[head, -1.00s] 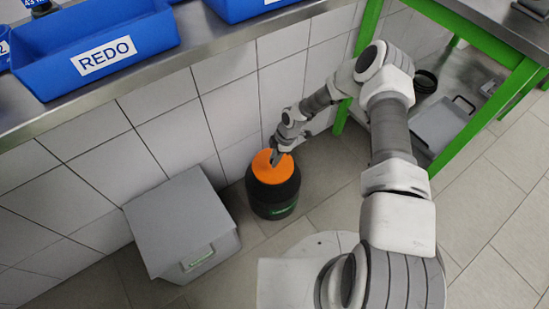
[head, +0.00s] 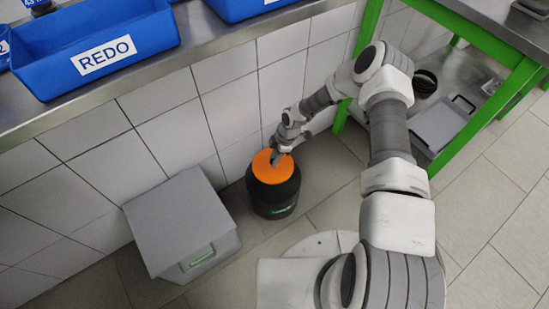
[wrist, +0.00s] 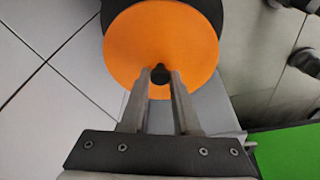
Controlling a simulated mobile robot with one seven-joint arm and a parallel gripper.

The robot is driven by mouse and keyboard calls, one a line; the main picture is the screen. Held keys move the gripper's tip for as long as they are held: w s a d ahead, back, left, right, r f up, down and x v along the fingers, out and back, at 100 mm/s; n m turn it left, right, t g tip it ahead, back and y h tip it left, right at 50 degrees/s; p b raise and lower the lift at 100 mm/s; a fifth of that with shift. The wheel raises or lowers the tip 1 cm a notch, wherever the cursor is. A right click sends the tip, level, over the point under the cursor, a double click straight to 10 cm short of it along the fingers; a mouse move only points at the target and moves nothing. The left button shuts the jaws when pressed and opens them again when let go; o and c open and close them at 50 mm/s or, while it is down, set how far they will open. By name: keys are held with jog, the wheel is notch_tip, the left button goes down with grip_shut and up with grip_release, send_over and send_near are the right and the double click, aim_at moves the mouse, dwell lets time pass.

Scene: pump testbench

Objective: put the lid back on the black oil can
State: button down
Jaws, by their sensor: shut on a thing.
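The black oil can (head: 275,197) stands upright on the floor by the tiled wall in the head view. The can's dark rim (wrist: 206,12) shows behind the lid's upper right edge. My gripper (head: 275,158) is over the lid, and in the wrist view its fingers (wrist: 160,80) are shut on the knob. The lid looks shifted toward the gripper relative to the can in the wrist view; whether it touches the rim, I cannot tell.
A grey lidded bin (head: 180,218) stands left of the can. A steel counter (head: 190,45) with blue boxes (head: 95,45) runs above along the wall. A green-framed bench (head: 490,105) is at the right. Floor (head: 335,185) right of the can is clear.

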jog(key=shift+c, duration=0.4)
grip_release()
jog(key=shift+r, duration=0.15)
jog(key=shift+r+p, duration=1.85)
jog(key=shift+r, duration=1.5)
jog(key=shift+c, duration=0.2)
grip_shut()
